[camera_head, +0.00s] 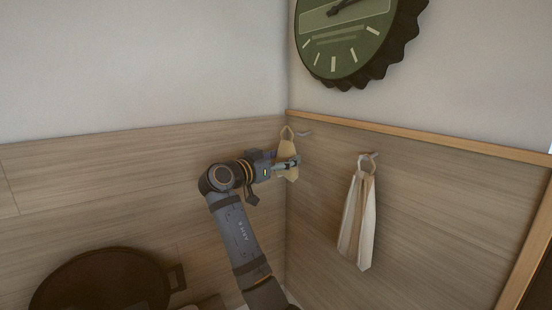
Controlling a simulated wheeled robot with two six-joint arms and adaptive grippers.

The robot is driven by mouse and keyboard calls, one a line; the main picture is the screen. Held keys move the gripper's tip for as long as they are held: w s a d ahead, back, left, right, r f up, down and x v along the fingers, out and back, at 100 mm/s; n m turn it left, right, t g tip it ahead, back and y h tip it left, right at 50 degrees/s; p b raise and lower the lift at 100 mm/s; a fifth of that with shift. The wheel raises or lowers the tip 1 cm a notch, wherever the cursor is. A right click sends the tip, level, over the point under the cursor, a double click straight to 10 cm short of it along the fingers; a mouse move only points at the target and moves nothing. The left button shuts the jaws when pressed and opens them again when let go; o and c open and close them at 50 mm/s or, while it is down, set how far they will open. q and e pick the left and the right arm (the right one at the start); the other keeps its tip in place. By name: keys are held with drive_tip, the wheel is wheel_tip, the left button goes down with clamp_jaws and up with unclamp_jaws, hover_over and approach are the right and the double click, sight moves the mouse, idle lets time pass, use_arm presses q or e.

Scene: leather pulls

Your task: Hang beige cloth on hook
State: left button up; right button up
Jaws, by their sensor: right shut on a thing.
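The beige cloth (289,146) has a loop at its top and is near the corner of the wood-panelled walls. My right gripper (294,162) is shut on the beige cloth and partly covers its lower part. A small hook (304,133) sticks out of the right wall just right of the cloth's loop. I cannot tell whether the loop is around the hook or only beside it. My left gripper is not in view.
A second pale cloth (358,222) hangs from another hook (371,155) on the right wall. A large green clock (345,40) is on the wall above. A dark round pan (100,284) with a handle is at the lower left.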

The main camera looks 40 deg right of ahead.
drive_tip(key=shift+d, duration=0.6)
drive_tip(key=shift+d+f, duration=0.1)
drive_tip(key=shift+d, duration=0.25)
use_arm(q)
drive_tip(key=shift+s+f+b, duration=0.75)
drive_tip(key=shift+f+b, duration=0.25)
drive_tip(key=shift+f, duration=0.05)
use_arm(e)
drive_tip(key=shift+s+d+f, duration=0.1)
drive_tip(key=shift+d+f, duration=0.25)
drive_tip(key=shift+d, duration=0.25)
drive_tip(key=shift+s+d+f, duration=0.1)
drive_tip(key=shift+d+f, duration=0.2)
drive_tip(key=shift+d, duration=0.35)
drive_tip(key=shift+d+f, duration=0.35)
drive_tip(key=shift+d, duration=0.25)
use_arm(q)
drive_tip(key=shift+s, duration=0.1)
use_arm(e)
drive_tip(key=o, duration=1.1)
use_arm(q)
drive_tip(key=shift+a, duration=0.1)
use_arm(e)
drive_tip(key=shift+o, duration=0.2)
